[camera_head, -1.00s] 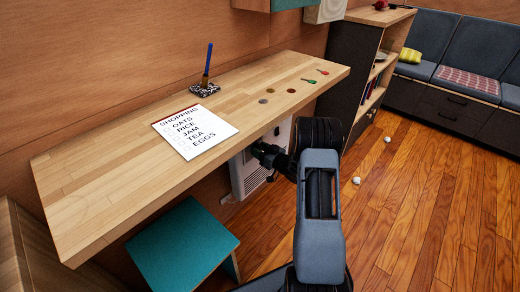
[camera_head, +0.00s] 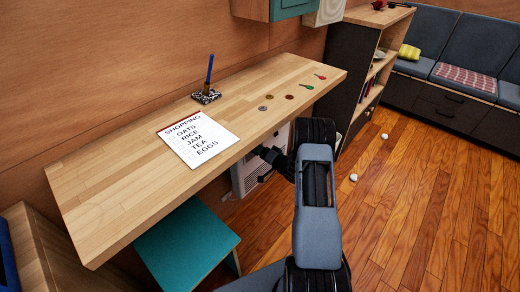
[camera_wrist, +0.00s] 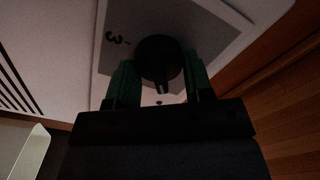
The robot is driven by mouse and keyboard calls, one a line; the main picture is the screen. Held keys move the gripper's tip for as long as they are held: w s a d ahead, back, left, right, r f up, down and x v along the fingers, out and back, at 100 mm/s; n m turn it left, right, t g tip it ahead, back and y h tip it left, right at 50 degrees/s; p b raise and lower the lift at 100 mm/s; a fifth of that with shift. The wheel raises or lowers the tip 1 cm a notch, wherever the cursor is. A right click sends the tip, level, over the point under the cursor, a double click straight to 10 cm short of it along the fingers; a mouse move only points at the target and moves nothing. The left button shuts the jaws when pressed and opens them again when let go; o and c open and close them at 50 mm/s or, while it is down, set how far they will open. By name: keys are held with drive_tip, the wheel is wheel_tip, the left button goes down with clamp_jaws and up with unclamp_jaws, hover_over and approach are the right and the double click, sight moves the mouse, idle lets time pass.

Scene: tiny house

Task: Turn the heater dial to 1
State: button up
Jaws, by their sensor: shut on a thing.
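The heater (camera_head: 246,174) is a white panel with vent slots, low on the wall under the desk and partly hidden by the desk and my arm. In the wrist view its dial (camera_wrist: 160,58) is a dark round knob on a grey plate (camera_wrist: 205,25). A "3" and a small tick show on the plate left of the knob. The other marks are hidden or too dark to read. My gripper (camera_wrist: 160,85) has its two green-sided fingers on either side of the knob, shut on it. In the head view my gripper (camera_head: 265,160) reaches under the desk edge to the heater.
The wooden desk (camera_head: 130,195) overhangs the heater and holds a shopping list (camera_head: 198,139), a pen in a stand (camera_head: 207,93), coins and keys. A teal stool (camera_head: 188,240) stands below it. Small white objects (camera_head: 354,177) lie on the otherwise open floor to the right.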

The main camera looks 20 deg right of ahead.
drive_tip(key=shift+f+m, duration=0.1)
drive_tip(key=shift+m, duration=0.5)
drive_tip(key=o, duration=0.9)
drive_tip(key=p+v, duration=0.3)
drive_tip(key=v, duration=1)
drive_tip(key=shift+s, duration=0.35)
drive_tip(key=shift+d, duration=0.15)
